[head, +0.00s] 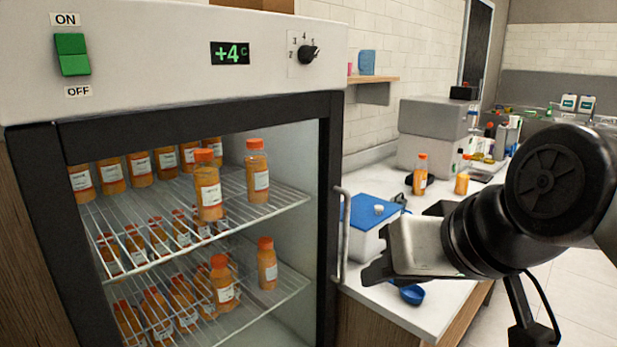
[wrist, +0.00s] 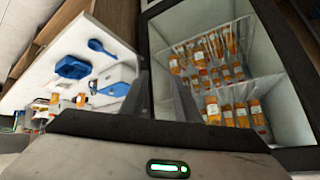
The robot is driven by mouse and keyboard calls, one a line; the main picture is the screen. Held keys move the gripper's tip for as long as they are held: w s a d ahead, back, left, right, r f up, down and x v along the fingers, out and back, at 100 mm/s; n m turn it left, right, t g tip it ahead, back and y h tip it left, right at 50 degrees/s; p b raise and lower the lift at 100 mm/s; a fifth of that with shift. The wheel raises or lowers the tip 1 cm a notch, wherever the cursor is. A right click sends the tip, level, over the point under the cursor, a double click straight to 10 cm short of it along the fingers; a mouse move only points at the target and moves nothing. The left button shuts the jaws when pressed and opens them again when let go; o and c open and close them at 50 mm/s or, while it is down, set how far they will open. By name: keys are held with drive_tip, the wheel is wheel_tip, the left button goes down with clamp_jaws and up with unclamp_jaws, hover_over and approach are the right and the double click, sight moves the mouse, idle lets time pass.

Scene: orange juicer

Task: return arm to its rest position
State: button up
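My gripper (head: 402,243) is on the right in the head view, over the counter in front of the fridge's right side. Its two dark fingers stand apart, with nothing held between them. The wrist view also shows the parted fingers (wrist: 160,90), with the counter to the left and the fridge shelves to the right. My black arm runs off the right edge of the head view.
The fridge (head: 182,67) holds several orange juice bottles on wire shelves; its handle (head: 342,235) is close left of my gripper. The counter (head: 430,313) bears a blue-lidded white box (head: 372,212), a blue scoop (head: 411,294) and two bottles. Floor shows at right.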

drive_tip(key=s+d+f+m+g+h, duration=0.1)
drive_tip(key=s+d+f+g+h, duration=0.3)
drive_tip(key=f, duration=0.6)
wheel_tip(320, 180, up, 19)
drive_tip(key=t+y+p, duration=0.1)
drive_tip(key=p, duration=1.7)
drive_tip(key=shift+s+a+t+p, duration=0.15)
drive_tip(key=shift+a+t+p, duration=0.15)
drive_tip(key=shift+a, duration=0.05)
drive_tip(key=shift+r, duration=0.1)
